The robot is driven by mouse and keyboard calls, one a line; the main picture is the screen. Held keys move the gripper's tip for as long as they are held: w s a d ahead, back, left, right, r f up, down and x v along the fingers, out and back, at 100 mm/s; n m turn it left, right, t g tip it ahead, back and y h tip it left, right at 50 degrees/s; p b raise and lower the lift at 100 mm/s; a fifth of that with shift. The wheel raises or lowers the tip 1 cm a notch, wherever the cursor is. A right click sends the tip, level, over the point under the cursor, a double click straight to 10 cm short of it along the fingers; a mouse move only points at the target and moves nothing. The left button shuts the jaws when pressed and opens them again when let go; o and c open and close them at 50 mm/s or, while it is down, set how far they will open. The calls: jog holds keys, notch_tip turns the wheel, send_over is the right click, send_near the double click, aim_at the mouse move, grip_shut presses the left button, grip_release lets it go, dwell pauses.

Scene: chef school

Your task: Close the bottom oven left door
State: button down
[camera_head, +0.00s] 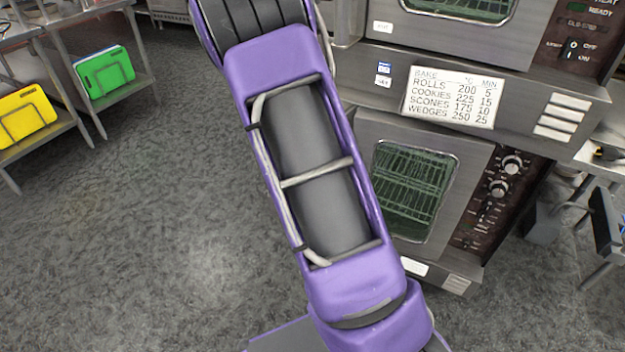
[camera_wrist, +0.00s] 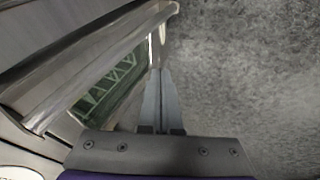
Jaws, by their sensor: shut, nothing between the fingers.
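The bottom oven (camera_head: 478,150) stands at the right in the head view, below the timing sign. Its right part shows a dark green window (camera_head: 410,185) with racks visible. My purple arm crosses in front of its left side and hides much of it, so I cannot tell there how far the left door is open. In the wrist view, a steel door with a green window (camera_wrist: 108,88) and a long metal edge or bar (camera_wrist: 100,55) slants across the left. My gripper (camera_wrist: 160,72) is shut and empty, its fingertips close beside the door's end; contact is unclear.
The upper oven (camera_head: 465,30) sits above the timing sign (camera_head: 453,97). A steel table (camera_head: 120,90) with green and yellow board racks stands at the left. A counter (camera_head: 600,160) is at the far right. The grey floor (camera_head: 150,220) at the left is clear.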

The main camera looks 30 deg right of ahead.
jog(key=s+f+n+g+h, duration=0.4)
jog(key=s+f+n+g, duration=0.1)
jog(key=s+f+n, duration=0.25)
jog(key=w+a+r+n+t+h, duration=0.2)
jog(key=w+n+t, duration=0.2)
jog(key=w+n, duration=0.15)
jog(key=w+a+r+n+t+h, duration=0.1)
jog(key=w+r+n+t+h, duration=0.2)
jog(key=n, duration=0.4)
jog(key=w+d+f+t+b, duration=0.1)
jog(key=w+d+f, duration=0.2)
jog(key=w+d, duration=0.6)
jog(key=shift+w+d+f, duration=0.15)
jog(key=shift+d+f, duration=0.15)
jog(key=shift+d, duration=0.2)
